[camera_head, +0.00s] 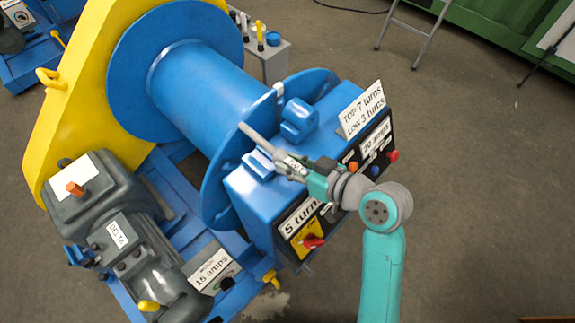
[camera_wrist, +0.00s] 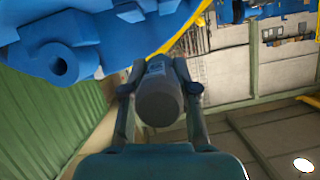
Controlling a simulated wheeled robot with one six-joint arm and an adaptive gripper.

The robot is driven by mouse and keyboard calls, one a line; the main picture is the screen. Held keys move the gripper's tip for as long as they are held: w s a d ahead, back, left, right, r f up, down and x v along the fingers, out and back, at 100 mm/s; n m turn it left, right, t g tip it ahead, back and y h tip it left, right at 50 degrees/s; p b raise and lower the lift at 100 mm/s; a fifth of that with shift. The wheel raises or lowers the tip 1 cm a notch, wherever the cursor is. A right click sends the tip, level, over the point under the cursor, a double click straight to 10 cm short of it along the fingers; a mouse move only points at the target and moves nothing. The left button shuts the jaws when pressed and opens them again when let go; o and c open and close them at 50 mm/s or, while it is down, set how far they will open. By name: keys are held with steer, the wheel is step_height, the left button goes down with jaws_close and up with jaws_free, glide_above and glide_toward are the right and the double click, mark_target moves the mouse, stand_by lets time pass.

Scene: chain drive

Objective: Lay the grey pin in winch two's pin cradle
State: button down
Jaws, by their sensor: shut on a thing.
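The grey pin (camera_head: 257,138) is a plain rod, held tilted above the top of the blue winch's control housing (camera_head: 247,204). My gripper (camera_head: 290,164) is shut on the pin near its lower right end. In the wrist view, the pin's round end (camera_wrist: 160,98) sits between the two fingers of my gripper (camera_wrist: 156,80). A small blue slotted block (camera_head: 259,162) lies on the housing just below and left of the gripper; it may be the cradle. The pin appears apart from it, but the gap is hard to judge. No winch number is readable.
A rounded blue bracket (camera_head: 298,119) stands behind the pin, beside the drum flange (camera_head: 217,190). A white sign (camera_head: 362,109) rises at the housing's right edge. A grey motor (camera_head: 130,240) is at left. Open floor (camera_head: 470,200) lies to the right.

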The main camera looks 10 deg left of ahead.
steer(key=shift+f, duration=3.55)
steer(key=c, duration=0.8)
jaws_free()
steer(key=shift+f, duration=0.15)
steer(key=shift+s, duration=0.1)
steer(key=v, duration=1.2)
